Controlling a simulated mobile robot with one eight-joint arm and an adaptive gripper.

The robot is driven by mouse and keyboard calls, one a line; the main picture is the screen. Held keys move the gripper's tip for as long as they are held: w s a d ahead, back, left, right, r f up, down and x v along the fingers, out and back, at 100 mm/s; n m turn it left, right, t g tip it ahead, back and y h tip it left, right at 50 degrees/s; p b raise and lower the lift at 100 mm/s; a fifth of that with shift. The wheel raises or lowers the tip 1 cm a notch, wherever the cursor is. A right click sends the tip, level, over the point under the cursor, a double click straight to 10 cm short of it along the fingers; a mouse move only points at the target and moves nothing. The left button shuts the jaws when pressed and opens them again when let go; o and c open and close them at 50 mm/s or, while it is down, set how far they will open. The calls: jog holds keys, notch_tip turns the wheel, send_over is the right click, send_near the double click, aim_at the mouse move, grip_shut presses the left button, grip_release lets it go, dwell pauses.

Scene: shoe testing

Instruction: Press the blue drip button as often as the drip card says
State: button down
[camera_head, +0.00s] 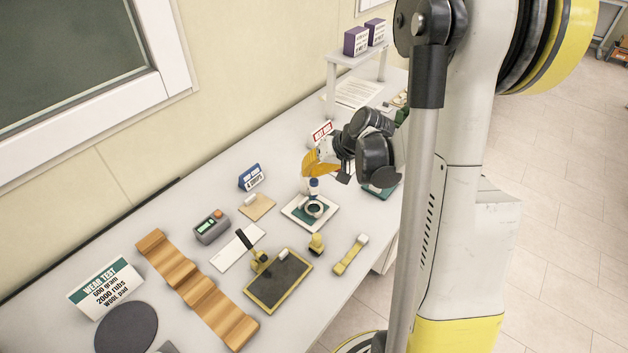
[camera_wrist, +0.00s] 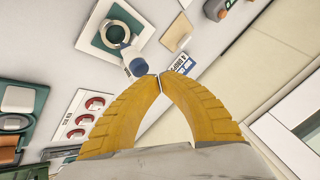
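The blue drip button (camera_head: 314,182) is the round blue top of a white dripper, standing over a dark ring on a white-and-green plate (camera_head: 293,213). In the wrist view the blue button (camera_wrist: 138,67) is just left of my fingertips. The blue drip card (camera_head: 251,178) stands behind and to the left; its text appears to read "4 DROPS". It also shows in the wrist view (camera_wrist: 182,64). My gripper (camera_head: 306,172) has yellow fingers whose tips meet (camera_wrist: 160,82), with nothing between them. The tips are close above the button; I cannot tell whether they touch it.
A red-marked card (camera_head: 321,132) stands behind my gripper.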

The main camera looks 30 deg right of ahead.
jog(key=shift+f, duration=0.15)
jog(key=shift+f+b, duration=0.3)
jog(key=shift+b, duration=0.25)
jog(key=shift+f+b, duration=0.4)
jog(key=shift+b, duration=0.05)
dwell(0.4)
jog(key=shift+r, duration=0.1)
jog(key=shift+r+p, duration=0.6)
jog(key=shift+r, duration=0.15)
jog(key=shift+r+p, duration=1.75)
jog(key=shift+r, duration=0.85)
